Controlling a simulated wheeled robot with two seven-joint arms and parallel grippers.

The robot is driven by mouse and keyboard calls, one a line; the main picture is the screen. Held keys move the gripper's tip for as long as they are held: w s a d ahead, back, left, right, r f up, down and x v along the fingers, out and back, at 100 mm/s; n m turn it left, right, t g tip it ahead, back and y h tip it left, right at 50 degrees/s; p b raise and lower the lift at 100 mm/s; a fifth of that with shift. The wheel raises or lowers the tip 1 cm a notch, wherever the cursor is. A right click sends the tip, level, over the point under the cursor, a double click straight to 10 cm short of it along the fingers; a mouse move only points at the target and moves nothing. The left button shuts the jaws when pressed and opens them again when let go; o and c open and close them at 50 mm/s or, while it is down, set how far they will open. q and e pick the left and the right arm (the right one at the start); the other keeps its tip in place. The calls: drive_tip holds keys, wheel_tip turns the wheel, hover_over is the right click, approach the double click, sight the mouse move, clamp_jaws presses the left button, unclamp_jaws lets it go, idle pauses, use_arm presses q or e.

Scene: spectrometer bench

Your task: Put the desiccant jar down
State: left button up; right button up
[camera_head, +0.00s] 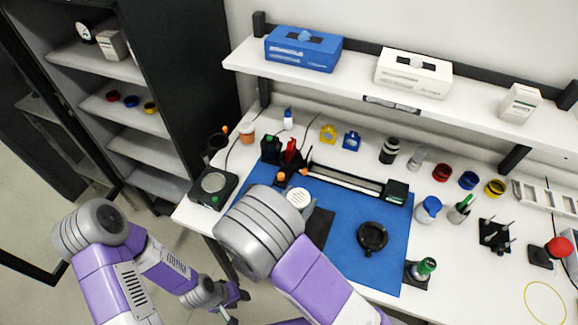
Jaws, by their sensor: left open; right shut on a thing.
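My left gripper (236,297) is near the bottom of the head view, off the front of the bench. It is open, with dark fingers. My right arm crosses the lower middle, and its big grey joint covers part of the blue mat (386,262). My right gripper is not visible, and neither is anything held in it. I cannot pick out the desiccant jar for sure. A small jar with an orange lid (247,133) stands at the back left of the bench. A blue-lidded white jar (428,209) stands right of the mat.
A balance-like device (213,187) sits at the bench's left end. A black ring-shaped piece (372,237) and a long rail instrument (345,181) lie on the mat. A green-topped vial (425,268) stands at its right corner. A shelf (350,83) hangs above. The mat's front right is clear.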

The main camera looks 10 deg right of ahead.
drive_tip(key=shift+w+a+r, duration=0.1)
drive_tip(key=shift+w+a, duration=0.1)
drive_tip(key=shift+w, duration=0.15)
drive_tip(key=shift+s+f+b, duration=0.35)
drive_tip(key=shift+f+b, duration=0.1)
drive_tip(key=shift+b, duration=0.1)
drive_tip(key=shift+s+f+b, duration=0.1)
drive_tip(key=shift+f+b, duration=0.25)
drive_tip(key=shift+f, duration=0.05)
use_arm(q)
drive_tip(key=f+b, duration=0.1)
drive_tip(key=f, duration=0.1)
drive_tip(key=f+b, duration=0.3)
drive_tip(key=shift+w+f, duration=0.25)
drive_tip(key=shift+f, duration=0.15)
use_arm(e)
drive_tip(key=f, duration=0.5)
drive_tip(key=shift+w, duration=0.2)
use_arm(q)
drive_tip(key=shift+f+b, duration=0.3)
drive_tip(key=shift+b, duration=0.1)
use_arm(e)
drive_tip(key=shift+f, duration=0.3)
drive_tip(key=o, duration=1.3)
